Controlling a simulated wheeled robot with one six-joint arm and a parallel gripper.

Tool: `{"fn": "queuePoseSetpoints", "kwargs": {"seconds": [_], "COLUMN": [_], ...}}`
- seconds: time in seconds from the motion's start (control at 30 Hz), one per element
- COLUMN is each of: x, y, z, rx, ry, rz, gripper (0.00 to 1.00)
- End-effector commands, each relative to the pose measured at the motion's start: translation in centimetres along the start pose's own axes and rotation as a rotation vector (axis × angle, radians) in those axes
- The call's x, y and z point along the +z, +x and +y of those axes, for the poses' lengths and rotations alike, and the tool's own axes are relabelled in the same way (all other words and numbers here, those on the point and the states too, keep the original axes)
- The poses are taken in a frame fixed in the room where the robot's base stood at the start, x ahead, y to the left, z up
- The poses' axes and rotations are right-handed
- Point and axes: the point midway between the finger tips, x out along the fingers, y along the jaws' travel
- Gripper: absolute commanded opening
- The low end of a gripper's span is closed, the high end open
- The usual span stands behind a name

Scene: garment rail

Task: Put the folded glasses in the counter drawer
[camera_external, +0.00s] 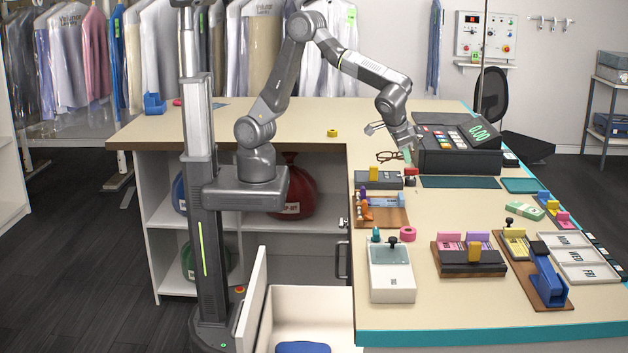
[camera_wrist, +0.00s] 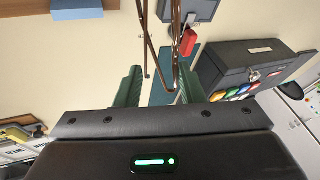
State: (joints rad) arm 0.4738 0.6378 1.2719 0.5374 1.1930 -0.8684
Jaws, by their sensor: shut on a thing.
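The folded glasses (camera_external: 389,156) have thin brown frames and are at my gripper's fingertips, beside the cash register. In the wrist view the brown glasses (camera_wrist: 147,45) extend out from between the green fingers. My gripper (camera_external: 407,157) is shut on them and points down over the counter; it also shows in the wrist view (camera_wrist: 160,85). Whether the glasses touch the counter is hard to tell. The counter drawer (camera_external: 259,300) is pulled open at the lower middle, with a blue item (camera_external: 302,348) inside.
The cash register (camera_external: 458,152) stands close right of my gripper. A grey box (camera_external: 379,179), a card reader (camera_external: 391,272), stamp racks (camera_external: 468,256) and a blue stapler (camera_external: 546,274) crowd the right counter. The back counter (camera_external: 290,122) is mostly clear, with a yellow tape roll (camera_external: 332,133).

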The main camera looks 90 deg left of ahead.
Motion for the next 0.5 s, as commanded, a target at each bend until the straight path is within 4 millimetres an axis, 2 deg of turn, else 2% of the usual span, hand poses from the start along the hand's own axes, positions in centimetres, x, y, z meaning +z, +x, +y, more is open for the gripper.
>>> {"fn": "queuePoseSetpoints", "kwargs": {"seconds": [0.03, 0.2, 0.37, 0.5], "x": [1.3, 5.2, 9.8, 14.6], "y": [-0.5, -4.0, -7.7, -11.0], "z": [2.6, 8.5, 13.4, 17.0], "rx": [0.006, 0.006, 0.008, 0.011], "ry": [0.008, 0.01, 0.014, 0.02], "rz": [0.006, 0.006, 0.006, 0.009], "gripper": [0.14, 0.14, 0.14, 0.14]}}
